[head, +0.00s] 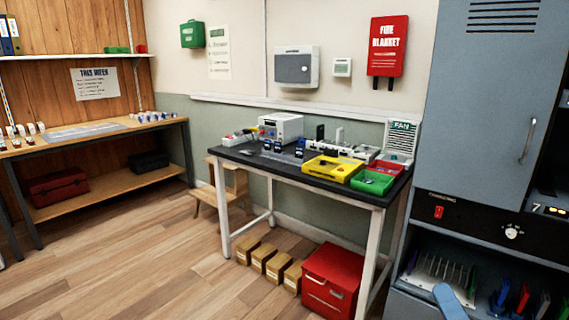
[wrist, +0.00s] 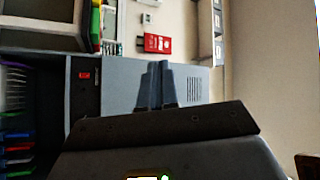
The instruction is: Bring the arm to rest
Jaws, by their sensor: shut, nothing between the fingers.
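My gripper (wrist: 158,85) shows in the wrist view, with its two dark fingers together and nothing between them. It is shut and points toward the blue-grey cabinet (wrist: 118,82), which looks turned on its side in that view. The fingers appear clear of everything, with the cabinet front behind them. The gripper is not clearly seen in the head view.
The cabinet (head: 485,110) stands at right in the head view, with a lower bay holding a rack (head: 438,272). A dark-topped workbench (head: 235,152) carries a yellow tray (head: 332,168) and green bin (head: 373,182). Wooden floor (head: 150,265) is open at left.

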